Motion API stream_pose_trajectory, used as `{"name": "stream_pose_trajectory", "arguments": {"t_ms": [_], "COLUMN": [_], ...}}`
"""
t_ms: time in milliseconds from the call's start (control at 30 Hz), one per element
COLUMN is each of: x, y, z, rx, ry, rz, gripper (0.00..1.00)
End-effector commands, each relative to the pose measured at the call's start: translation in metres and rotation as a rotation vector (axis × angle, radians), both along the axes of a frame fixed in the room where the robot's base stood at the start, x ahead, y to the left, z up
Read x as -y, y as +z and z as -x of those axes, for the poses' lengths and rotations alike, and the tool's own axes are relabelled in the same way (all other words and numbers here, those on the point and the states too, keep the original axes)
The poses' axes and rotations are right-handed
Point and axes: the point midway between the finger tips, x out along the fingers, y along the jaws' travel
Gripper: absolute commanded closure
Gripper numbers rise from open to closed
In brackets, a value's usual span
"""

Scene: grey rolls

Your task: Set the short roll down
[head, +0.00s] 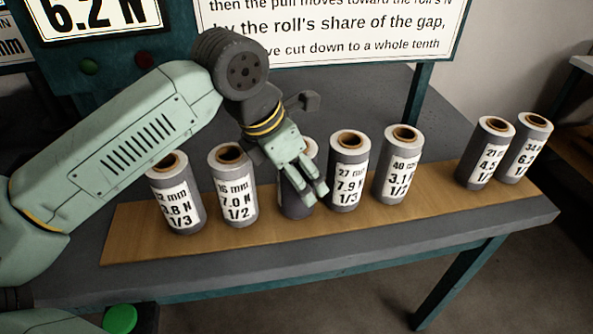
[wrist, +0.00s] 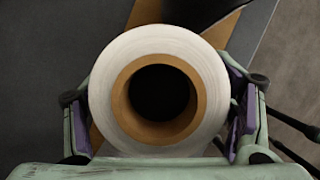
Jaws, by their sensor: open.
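A grey roll (head: 296,208) with a white wrap stands in the row on the wooden board, mostly hidden behind my gripper (head: 309,194) in the head view. Its label cannot be read, and its height is hard to judge. The wrist view looks down on the roll's white end and brown core (wrist: 122,100). My gripper's purple-padded fingers (wrist: 160,118) are open, one on each side of the roll. Whether either pad touches it I cannot tell. The roll looks upright, with its base about level with its neighbours' on the board.
The wooden board (head: 130,240) lies along the grey table (head: 400,250). Labelled rolls stand close by: the 16 mm roll (head: 233,186) to the left and the 27 mm roll (head: 347,170) to the right. The board is free between the 40 mm roll (head: 397,163) and the 21 mm roll (head: 487,153).

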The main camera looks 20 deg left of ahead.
Motion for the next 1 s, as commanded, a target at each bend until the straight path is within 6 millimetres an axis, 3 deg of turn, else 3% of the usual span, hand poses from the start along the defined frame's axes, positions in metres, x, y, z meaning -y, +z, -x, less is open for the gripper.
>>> {"name": "stream_pose_trajectory", "arguments": {"t_ms": [233,700,1000], "x": [-0.004,-0.022,-0.025], "y": [0.016,0.101,0.114], "z": [0.004,0.034,0.039], "rx": [0.003,0.002,0.0], "ry": [0.003,-0.001,-0.001], "rz": [-0.001,-0.001,0.0], "gripper": [0.24,0.24,0.24]}}
